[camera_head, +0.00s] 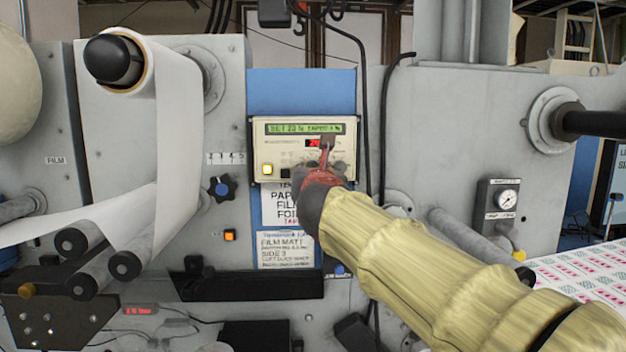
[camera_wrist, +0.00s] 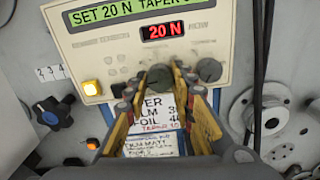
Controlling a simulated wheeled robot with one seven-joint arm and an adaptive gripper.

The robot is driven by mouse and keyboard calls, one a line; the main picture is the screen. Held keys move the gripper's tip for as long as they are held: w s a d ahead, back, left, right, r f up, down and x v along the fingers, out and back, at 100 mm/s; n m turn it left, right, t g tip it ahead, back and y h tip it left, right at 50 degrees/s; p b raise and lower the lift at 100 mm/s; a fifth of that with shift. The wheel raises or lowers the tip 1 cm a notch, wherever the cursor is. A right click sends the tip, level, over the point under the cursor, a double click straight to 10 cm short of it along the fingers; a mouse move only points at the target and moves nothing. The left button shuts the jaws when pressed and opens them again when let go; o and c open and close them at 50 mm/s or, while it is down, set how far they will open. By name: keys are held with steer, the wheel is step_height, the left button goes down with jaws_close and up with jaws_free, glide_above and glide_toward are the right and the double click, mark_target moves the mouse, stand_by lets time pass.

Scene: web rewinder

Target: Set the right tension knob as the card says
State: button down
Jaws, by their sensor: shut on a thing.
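The cream control panel (camera_wrist: 135,45) has a green display above a red readout (camera_wrist: 162,32) showing 20 N. In the wrist view the green line reads SET 20 N TAPER, its end cut off. Below are a dark knob (camera_wrist: 159,78) and another dark knob (camera_wrist: 209,70) to its right. My gripper (camera_wrist: 161,88) is shut on the first knob; it also shows before the panel in the head view (camera_head: 322,168). The upper card (camera_wrist: 160,107) lists paper, film, foil and taper, partly hidden by my fingers. The lower card (camera_head: 285,249) reads FILM MATT, SIDE 3.
A lit amber button (camera_wrist: 91,88) sits at the panel's lower left. A blue-and-black star knob (camera_head: 222,188) with a numbered strip is farther left. A black cable (camera_head: 366,110) hangs right of the panel. Rollers and a white web (camera_head: 180,120) stand left; a gauge (camera_head: 507,199) is right.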

steer(key=m+b, duration=1.7)
steer(key=m, duration=1.1)
steer(key=shift+w+a+m, duration=0.1)
steer(key=shift+m, duration=0.3)
steer(key=c, duration=1.9)
jaws_free()
steer(key=o, duration=0.4)
steer(key=shift+r, duration=0.2)
